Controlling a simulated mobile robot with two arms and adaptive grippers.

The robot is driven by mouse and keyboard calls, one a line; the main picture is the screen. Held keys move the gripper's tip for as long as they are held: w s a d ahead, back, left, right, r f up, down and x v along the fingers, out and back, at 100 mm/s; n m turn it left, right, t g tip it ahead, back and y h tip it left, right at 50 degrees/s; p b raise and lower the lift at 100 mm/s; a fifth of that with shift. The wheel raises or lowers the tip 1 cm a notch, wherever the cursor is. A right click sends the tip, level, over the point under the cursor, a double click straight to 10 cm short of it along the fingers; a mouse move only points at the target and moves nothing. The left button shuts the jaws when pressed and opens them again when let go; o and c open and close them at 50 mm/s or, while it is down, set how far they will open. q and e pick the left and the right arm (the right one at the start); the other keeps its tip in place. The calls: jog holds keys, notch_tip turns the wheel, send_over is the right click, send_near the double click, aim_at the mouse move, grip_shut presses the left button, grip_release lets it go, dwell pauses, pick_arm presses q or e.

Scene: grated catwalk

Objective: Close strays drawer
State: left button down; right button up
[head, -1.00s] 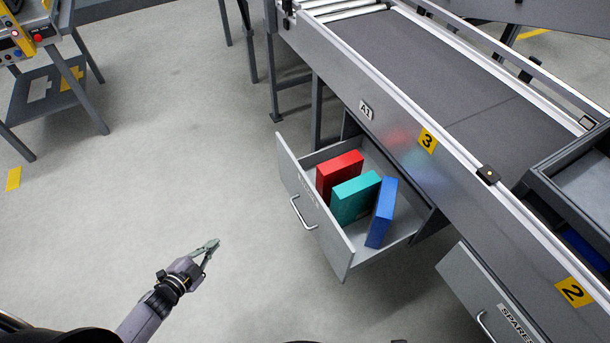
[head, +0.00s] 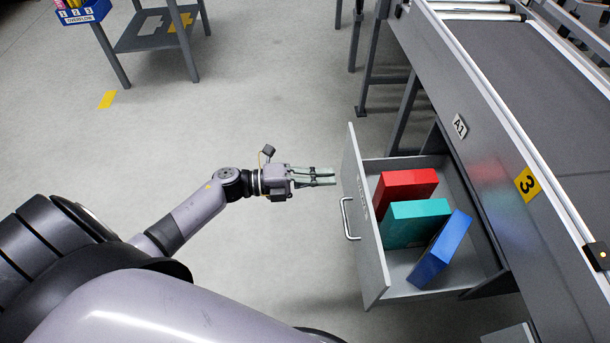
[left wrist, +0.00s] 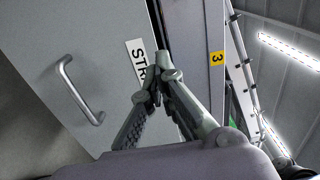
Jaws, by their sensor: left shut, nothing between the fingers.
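The strays drawer (head: 366,225) is pulled open from under the conveyor, its grey front facing left with a metal handle (head: 347,218). A red box (head: 404,184), a teal box (head: 414,223) and a blue box (head: 440,250) stand inside it, the blue one leaning. My left gripper (head: 334,177) is shut and empty, with its fingertips just left of the drawer front in the head view. In the left wrist view the fingers point at the drawer front (left wrist: 100,45), beside its partly hidden label (left wrist: 136,65) and right of the handle. I cannot tell whether they touch. My right gripper is out of view.
The conveyor (head: 510,70) with its side rail runs above and right of the drawer. A grey stand (head: 155,38) with a blue bin (head: 85,12) is at the back left. The floor left of the drawer is clear apart from a yellow mark (head: 107,99).

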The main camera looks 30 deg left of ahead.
pick_arm(q)
jog(key=x, duration=0.6)
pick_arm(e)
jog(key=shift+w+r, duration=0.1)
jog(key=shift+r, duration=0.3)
pick_arm(q)
jog(key=shift+w+d, duration=0.1)
